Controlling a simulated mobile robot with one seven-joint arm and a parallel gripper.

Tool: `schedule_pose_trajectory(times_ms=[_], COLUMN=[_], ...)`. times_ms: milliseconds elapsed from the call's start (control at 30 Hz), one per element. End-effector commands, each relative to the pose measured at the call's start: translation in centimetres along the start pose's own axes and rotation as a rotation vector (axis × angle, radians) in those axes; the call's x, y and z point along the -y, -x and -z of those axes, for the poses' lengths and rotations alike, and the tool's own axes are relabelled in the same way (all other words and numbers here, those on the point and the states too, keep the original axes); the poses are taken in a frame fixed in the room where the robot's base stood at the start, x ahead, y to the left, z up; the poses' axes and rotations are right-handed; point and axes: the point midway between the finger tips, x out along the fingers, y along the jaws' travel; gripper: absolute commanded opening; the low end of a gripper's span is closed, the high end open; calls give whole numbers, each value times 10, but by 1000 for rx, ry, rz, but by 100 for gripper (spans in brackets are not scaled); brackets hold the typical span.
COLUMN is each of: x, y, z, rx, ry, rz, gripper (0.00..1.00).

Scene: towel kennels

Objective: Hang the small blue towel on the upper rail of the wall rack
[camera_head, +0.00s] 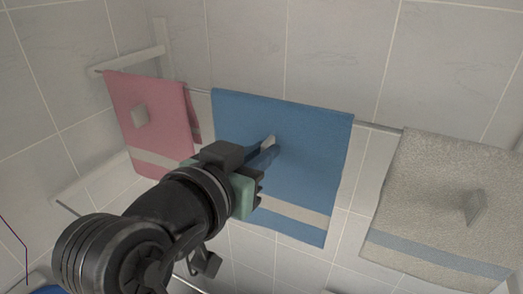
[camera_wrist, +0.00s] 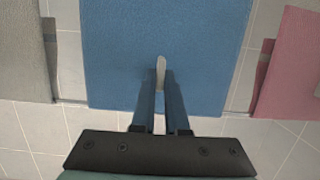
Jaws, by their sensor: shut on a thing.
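The blue towel (camera_head: 300,150) has a beige stripe near its lower end and hangs in the middle of the rack. Its top edge lines up with the upper rail (camera_head: 378,127); I cannot tell how far it folds behind. My gripper (camera_head: 268,149) is in front of the towel, its two bluish fingers shut on a small pale tab (camera_head: 269,140) on the towel's face. In the wrist view, the tab (camera_wrist: 160,68) sits between the fingertips (camera_wrist: 160,80), with the blue towel (camera_wrist: 215,50) behind. My arm hides the towel's lower left part.
A pink towel (camera_head: 155,107) hangs to the left and a beige towel (camera_head: 430,180) to the right on the same rail, each with a tab. Narrow gaps separate them from the blue one. A white bracket (camera_head: 127,60) stands at left; tiled wall lies behind.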

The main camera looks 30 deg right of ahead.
Motion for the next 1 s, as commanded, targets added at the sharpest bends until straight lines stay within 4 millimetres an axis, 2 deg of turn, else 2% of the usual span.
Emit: schedule_pose_trajectory(times_ms=[100, 133, 300, 500, 667, 1000], x=[0, 0, 0, 0, 0, 0], y=[0, 0, 0, 0, 0, 3], z=[1, 1, 0, 0, 0, 0], rx=[-1, -1, -1, 0, 1, 0], ry=[0, 0, 0, 0, 0, 0], rz=[0, 0, 0, 0, 0, 1], gripper=[0, 17, 46, 46, 72, 72])
